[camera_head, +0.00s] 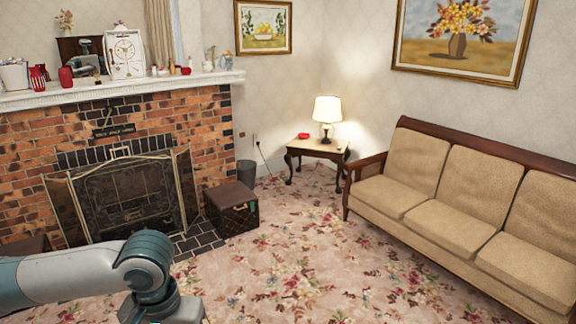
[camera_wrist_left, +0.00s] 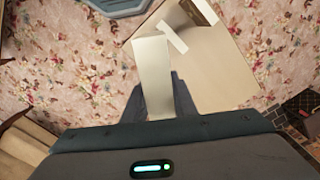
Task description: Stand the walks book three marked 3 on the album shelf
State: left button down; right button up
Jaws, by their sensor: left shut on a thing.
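In the left wrist view my left gripper (camera_wrist_left: 157,84) is shut on a pale cream, upright-looking slab (camera_wrist_left: 152,62), which fits the walks book three. No mark 3 can be read on it. Beyond it lies a larger cream flat surface (camera_wrist_left: 215,75) with a small white strip (camera_wrist_left: 172,38) and a dark-edged part at its top corner. I cannot tell whether this belongs to the album shelf. In the head view only my left arm shows at lower left; its gripper is out of frame. My right gripper is in neither view.
A brick fireplace (camera_head: 215,130) with a white mantel stands at left, a dark brown box (camera_head: 231,208) beside it. A lamp table (camera_head: 318,148) stands at the back, a tan sofa (camera_head: 455,215) at right. The flowered carpet (camera_head: 300,270) between them is clear.

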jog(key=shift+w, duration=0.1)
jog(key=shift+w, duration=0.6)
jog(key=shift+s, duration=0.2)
